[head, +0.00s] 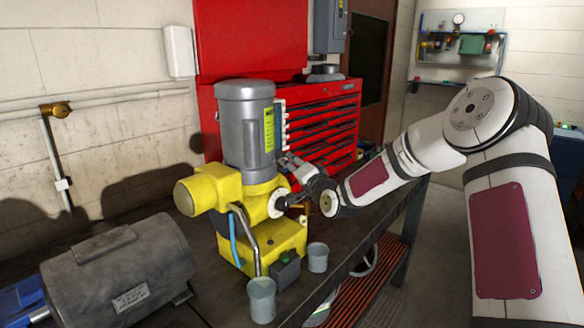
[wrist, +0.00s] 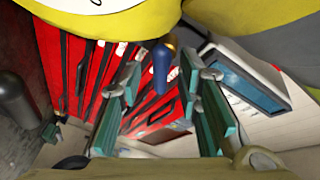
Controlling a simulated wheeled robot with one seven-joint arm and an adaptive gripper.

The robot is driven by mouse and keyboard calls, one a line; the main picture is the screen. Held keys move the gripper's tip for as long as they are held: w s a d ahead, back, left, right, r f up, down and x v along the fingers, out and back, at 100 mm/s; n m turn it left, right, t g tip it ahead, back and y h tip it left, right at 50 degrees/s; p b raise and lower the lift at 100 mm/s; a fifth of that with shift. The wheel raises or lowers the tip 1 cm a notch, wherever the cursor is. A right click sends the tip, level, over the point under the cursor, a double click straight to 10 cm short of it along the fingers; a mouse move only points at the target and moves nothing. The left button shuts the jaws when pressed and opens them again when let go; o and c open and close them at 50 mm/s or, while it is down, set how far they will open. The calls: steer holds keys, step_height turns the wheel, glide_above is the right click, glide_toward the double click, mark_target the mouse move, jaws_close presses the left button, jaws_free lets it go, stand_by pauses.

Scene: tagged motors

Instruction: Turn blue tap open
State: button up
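The blue tap (wrist: 161,66) shows in the wrist view as a small blue handle on a brass-coloured stem, just below the yellow pump body (wrist: 235,12). My gripper (wrist: 160,88) is open, with teal-padded fingers to the left and right of the handle and a visible gap on each side. In the head view my gripper (head: 292,182) is at the right side of the yellow pump (head: 265,243) with its grey motor (head: 246,125). The tap cannot be made out there; my gripper and the pump seem to hide it.
A grey motor (head: 120,270) lies on the dark workbench (head: 200,285) at the left. Two pale cups, one in front (head: 261,300) and one at right (head: 318,258), stand by the pump. A red tool cabinet (head: 325,125) is behind. Little free room surrounds the pump.

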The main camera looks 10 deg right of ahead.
jaws_close()
steer(key=shift+f, duration=0.15)
steer(key=shift+d+f+n+t+y+b, duration=0.1)
steer(key=shift+n+t+y+b, duration=0.4)
steer(key=shift+n+b, duration=1.2)
steer(key=shift+a+f+n+t+y+b, duration=0.1)
steer(key=shift+n+t+y+b, duration=0.35)
steer(key=shift+n+b, duration=1.25)
steer(key=shift+d+n+t+y+b, duration=0.1)
steer(key=shift+n+t+y+b, duration=0.5)
steer(key=shift+n, duration=1.8)
steer(key=shift+r+g+y+b, duration=0.1)
steer(key=shift+g+y+b, duration=0.15)
steer(key=shift+b, duration=0.3)
